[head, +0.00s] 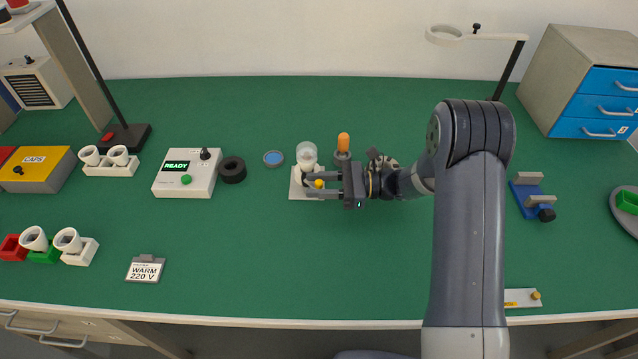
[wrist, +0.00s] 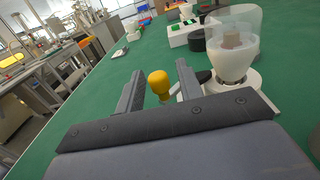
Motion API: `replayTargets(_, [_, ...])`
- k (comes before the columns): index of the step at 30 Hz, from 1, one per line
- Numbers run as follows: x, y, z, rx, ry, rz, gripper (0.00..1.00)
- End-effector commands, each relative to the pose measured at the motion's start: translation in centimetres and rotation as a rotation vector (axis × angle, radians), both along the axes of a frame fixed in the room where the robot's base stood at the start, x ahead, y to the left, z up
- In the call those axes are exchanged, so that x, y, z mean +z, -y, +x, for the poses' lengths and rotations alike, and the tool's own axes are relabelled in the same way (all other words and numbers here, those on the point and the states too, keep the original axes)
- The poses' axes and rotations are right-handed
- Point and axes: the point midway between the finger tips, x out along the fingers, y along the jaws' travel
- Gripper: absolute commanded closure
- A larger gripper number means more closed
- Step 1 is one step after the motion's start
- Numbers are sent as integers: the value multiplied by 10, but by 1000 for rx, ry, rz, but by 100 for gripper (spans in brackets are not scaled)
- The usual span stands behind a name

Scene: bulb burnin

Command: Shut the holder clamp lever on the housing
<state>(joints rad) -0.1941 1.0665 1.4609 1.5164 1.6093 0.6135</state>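The housing (head: 307,157) is a white cup with a clear dome, standing on a white base plate (head: 297,190) mid-table; it also shows at the right of the wrist view (wrist: 232,62). The clamp lever ends in a yellow knob (head: 319,183) at the front of the housing. The knob (wrist: 159,83) stands between my fingers in the wrist view. My gripper (head: 309,185) is open, reaching in from the right with a finger on each side of the knob. I see a gap on both sides. Most of the lever's arm is hidden.
An orange-topped tool (head: 343,145) stands just behind my gripper. A blue vise-like fixture (head: 531,199) is to the right. The table's front middle is clear.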

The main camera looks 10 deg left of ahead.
Motion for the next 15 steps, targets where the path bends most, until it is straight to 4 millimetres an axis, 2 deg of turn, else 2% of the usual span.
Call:
replayTargets(2, [0,0,0,0,0,0,72])
replayTargets(12, [0,0,0,0,0,0,99])
replayTargets(15, [0,0,0,0,0,0,100])
